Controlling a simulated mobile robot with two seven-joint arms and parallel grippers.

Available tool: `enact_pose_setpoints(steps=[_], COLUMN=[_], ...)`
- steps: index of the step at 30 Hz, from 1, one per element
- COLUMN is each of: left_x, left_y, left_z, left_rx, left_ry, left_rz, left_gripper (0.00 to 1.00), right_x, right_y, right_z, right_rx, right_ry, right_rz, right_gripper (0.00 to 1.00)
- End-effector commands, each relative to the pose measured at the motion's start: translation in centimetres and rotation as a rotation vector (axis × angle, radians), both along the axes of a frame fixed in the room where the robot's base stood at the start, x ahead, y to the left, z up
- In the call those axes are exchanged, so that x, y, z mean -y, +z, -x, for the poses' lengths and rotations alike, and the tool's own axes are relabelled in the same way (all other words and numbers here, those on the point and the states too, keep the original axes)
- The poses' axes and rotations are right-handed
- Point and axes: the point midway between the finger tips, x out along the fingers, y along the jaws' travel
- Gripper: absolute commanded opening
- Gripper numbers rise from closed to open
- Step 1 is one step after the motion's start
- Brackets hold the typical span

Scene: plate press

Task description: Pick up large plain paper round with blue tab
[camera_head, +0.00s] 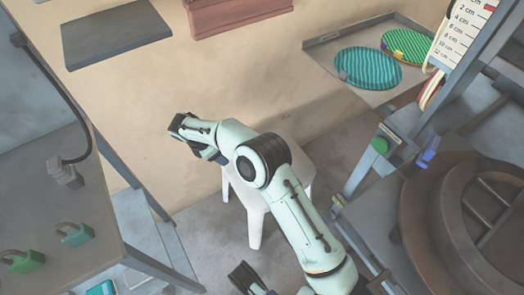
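I cannot make out a large plain paper round with a blue tab. Two striped rounds lie on the grey tray at the upper right: a teal one (368,68) and a green and yellow one (408,44) with a reddish edge. The pale arm from the lower right, which I take as my right, reaches up and left. Its dark gripper end (183,128) is over the floor by the tan wall, far from the rounds; its opening is unclear. Dark gripper-like parts (245,278) show at the bottom edge, perhaps my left gripper, mostly cut off.
A white stool (256,222) stands beneath the arm. The grey tray (320,43) is on the wall side. A press with a large brown round part (425,215) fills the right. A grey bench (95,262) with green padlock-like items (75,235) stands left. A shelf (115,35) juts from the wall.

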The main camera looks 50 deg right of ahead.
Motion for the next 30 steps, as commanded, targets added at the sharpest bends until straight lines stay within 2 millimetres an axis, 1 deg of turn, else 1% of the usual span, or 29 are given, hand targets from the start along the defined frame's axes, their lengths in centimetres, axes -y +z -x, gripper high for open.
enact_pose_setpoints(steps=[2, 9, 12, 15, 20, 23, 27, 30], left_x=[-0.1, -0.3, -0.4, -0.5, -0.6, -0.6, -0.7, -0.8], left_y=[-0.4, -1.9, -2.3, -2.5, -2.7, -3.0, -3.6, -3.8], left_z=[0.4, 2.6, 3.3, 3.8, 4.1, 4.7, 5.8, 6.5], left_rx=[-0.013, -0.086, -0.111, -0.125, -0.137, -0.155, -0.193, -0.215], left_ry=[0.002, 0.008, 0.01, 0.012, 0.012, 0.014, 0.018, 0.021], left_rz=[0.0, 0.005, 0.008, 0.008, 0.008, 0.01, 0.013, 0.014], left_gripper=[0.43, 0.43, 0.43, 0.43, 0.43, 0.43, 0.43, 0.43], right_x=[0.3, 2.0, 2.5, 2.8, 3.1, 3.5, 4.3, 4.8], right_y=[-0.9, -5.1, -6.5, -7.2, -7.9, -8.9, -11.1, -12.1], right_z=[0.1, 0.7, 0.8, 0.9, 1.0, 1.2, 1.5, 1.6], right_rx=[-0.003, -0.005, -0.003, -0.002, -0.002, -0.004, -0.004, -0.003], right_ry=[-0.001, -0.002, -0.001, -0.001, -0.001, -0.002, -0.001, -0.002], right_rz=[0.0, 0.001, 0.0, 0.0, -0.001, 0.001, 0.001, 0.0], right_gripper=[0.6, 0.6, 0.6, 0.6, 0.6, 0.6, 0.6, 0.6])
